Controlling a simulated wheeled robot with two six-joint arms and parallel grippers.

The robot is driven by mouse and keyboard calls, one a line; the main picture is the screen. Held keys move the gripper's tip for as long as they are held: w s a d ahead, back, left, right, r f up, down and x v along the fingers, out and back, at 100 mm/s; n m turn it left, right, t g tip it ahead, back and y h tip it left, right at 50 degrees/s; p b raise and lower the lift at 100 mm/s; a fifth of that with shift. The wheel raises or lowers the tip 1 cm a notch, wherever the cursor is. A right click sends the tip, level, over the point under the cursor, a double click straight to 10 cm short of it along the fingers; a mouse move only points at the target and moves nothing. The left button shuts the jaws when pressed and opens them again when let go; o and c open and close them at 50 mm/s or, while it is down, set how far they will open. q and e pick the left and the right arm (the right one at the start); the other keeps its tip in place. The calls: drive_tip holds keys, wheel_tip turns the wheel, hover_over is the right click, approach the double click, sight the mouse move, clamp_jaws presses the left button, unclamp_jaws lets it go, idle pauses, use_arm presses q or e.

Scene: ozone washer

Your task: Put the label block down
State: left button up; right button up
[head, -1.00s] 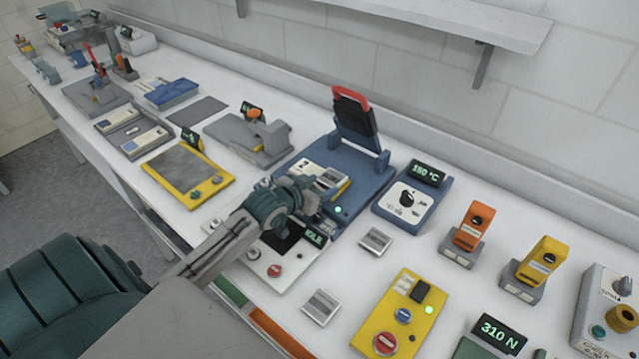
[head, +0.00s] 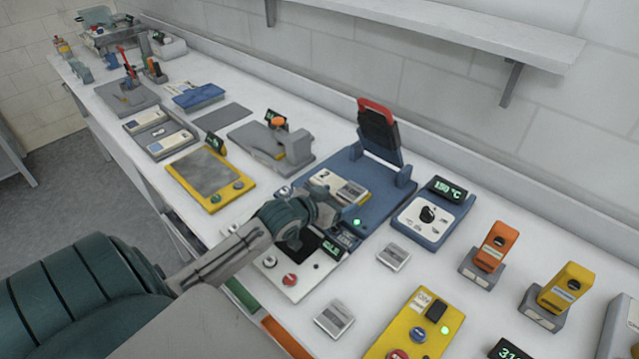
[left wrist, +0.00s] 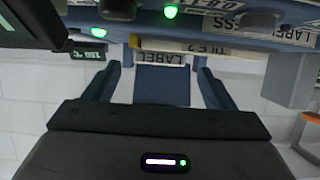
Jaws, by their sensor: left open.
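The label block (head: 353,192), small and grey with pale stripes, lies on the white and yellow tile marked 2 (head: 323,177) on the blue label press (head: 386,203). In the left wrist view, which is upside down, a white LABEL face (left wrist: 174,57) shows beside the TILE 2 edge (left wrist: 190,47). My left gripper (head: 330,207) is open just in front of the tile, low over the press's front edge. Its fingertips are hard to make out, and I cannot tell whether they touch the block. The right gripper is not in view.
The press lid (head: 379,132) stands raised at the back, with a red handle. A 150 °C dial unit (head: 430,213) stands to the right. Two similar grey blocks (head: 394,257) (head: 335,318) lie on the white bench. A yellow-framed pad (head: 211,178) lies to the left.

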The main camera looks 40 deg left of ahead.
use_arm(q)
drive_tip(key=v, duration=0.8)
drive_tip(key=shift+s+r, duration=0.1)
drive_tip(key=shift+s, duration=0.2)
drive_tip(key=shift+v, duration=0.95)
